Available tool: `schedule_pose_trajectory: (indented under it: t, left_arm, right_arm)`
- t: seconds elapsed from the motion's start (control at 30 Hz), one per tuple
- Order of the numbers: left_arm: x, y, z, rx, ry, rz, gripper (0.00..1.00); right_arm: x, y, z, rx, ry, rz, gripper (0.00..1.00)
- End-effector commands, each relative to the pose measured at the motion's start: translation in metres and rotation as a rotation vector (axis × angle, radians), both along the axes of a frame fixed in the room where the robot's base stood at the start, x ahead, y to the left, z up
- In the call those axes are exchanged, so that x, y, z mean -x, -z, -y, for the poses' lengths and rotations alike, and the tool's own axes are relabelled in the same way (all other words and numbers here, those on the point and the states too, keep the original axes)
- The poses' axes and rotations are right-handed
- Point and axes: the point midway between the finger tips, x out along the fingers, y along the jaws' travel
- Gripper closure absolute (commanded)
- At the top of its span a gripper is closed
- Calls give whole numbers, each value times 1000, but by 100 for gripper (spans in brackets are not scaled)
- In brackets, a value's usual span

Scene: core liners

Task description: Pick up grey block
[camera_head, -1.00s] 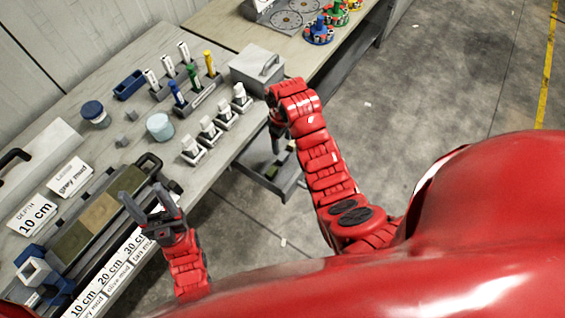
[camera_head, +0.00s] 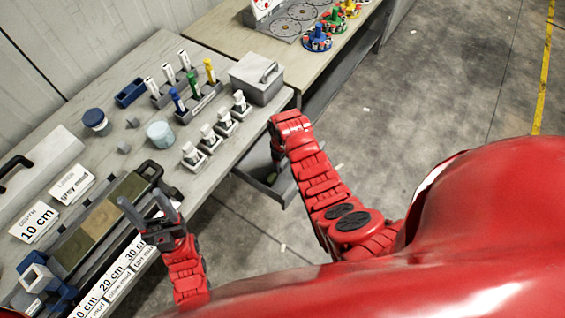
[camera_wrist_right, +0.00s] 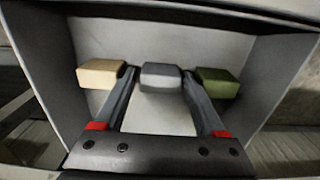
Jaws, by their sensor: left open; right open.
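The grey block (camera_wrist_right: 161,77) lies in a grey drawer (camera_wrist_right: 85,45), the middle one of three blocks in a row. In the right wrist view, my right gripper (camera_wrist_right: 155,78) is open, with one finger on each side of the grey block. I cannot tell whether the fingers touch it. In the head view, the right gripper's fingers are hidden behind my arm at the drawer (camera_head: 255,183). My left gripper (camera_head: 150,205) is open and empty, in front of the long core tray (camera_head: 100,225).
A tan block (camera_wrist_right: 100,73) lies left of the grey one and a green block (camera_wrist_right: 217,82) right of it, both close to my fingers. The drawer walls surround them. The table (camera_head: 215,155) above holds racks of tubes, a grey box (camera_head: 257,78) and label cards.

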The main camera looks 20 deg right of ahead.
Motion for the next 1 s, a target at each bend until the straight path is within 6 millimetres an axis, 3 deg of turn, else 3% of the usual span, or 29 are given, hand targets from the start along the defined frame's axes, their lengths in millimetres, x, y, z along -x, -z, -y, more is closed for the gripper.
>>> schedule_pose_trajectory:
  t: [0.2, 0.23, 0.6, 1.0]
  left_arm:
    - [0, 0, 0, 0, 0, 0, 40]
    - [0, 0, 0, 0, 0, 0, 40]
    - [0, 0, 0, 0, 0, 0, 40]
    - [0, 3, 0, 0, 0, 0, 40]
  right_arm:
    - [0, 1, 0, 0, 0, 1, 28]
    - [0, 1, 0, 0, 0, 1, 31]
    - [0, 0, 0, 0, 0, 0, 96]
    - [0, -3, 0, -1, 0, -1, 96]
